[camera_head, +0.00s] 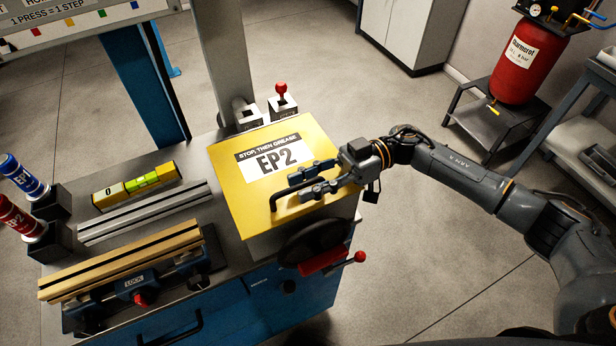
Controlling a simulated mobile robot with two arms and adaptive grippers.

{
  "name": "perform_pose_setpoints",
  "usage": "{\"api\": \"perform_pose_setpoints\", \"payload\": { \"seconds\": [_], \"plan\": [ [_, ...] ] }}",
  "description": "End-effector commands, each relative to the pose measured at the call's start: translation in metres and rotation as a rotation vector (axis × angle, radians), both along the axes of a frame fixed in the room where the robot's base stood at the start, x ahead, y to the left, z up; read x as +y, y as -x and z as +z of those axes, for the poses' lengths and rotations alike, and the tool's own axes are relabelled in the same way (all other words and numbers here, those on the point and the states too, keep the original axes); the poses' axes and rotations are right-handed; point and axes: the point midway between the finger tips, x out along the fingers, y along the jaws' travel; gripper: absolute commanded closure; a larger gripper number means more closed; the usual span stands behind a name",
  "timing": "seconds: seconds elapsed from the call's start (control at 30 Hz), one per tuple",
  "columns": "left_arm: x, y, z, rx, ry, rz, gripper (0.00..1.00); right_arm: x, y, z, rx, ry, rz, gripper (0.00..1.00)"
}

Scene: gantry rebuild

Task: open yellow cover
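The yellow cover (229,183) lies closed on the right part of the blue workbench machine, with a white label reading "STOP, THEN GREASE EP2" (278,159). A black bar handle (276,199) is near its front right edge. My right gripper (296,188) comes in from the right, low over the cover at this handle. Its two fingers are a little apart, with the handle by and partly behind them; I cannot tell whether they grip it. A small dark padlock-like piece (372,191) hangs at the cover's right edge. My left gripper is not in view.
A black handwheel (314,243) and a red lever (325,264) sit below the cover's front. A red-knobbed switch (282,100) stands behind it. A yellow level (137,185), rails and blue and red EP2 tubes are to the left.

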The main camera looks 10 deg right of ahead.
Motion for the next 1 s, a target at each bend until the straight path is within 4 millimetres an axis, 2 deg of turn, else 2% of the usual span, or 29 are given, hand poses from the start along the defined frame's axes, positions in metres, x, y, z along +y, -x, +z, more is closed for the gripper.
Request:
{"api": "perform_pose_setpoints", "payload": {
  "seconds": [0.23,0.4,0.77,1.0],
  "plan": [
    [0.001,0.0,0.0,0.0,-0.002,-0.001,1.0,0.0,0.0,0.0,0.0,0.0,0.0,0.68],
    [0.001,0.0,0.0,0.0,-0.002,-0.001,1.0,0.0,0.0,0.0,0.0,0.0,0.0,1.0],
    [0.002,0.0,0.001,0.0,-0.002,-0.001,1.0,0.0,-0.002,0.002,0.007,0.003,-0.002,1.0],
    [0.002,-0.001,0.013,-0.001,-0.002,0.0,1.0,0.0,-0.016,0.021,0.074,0.025,-0.006,1.0]
  ]
}}
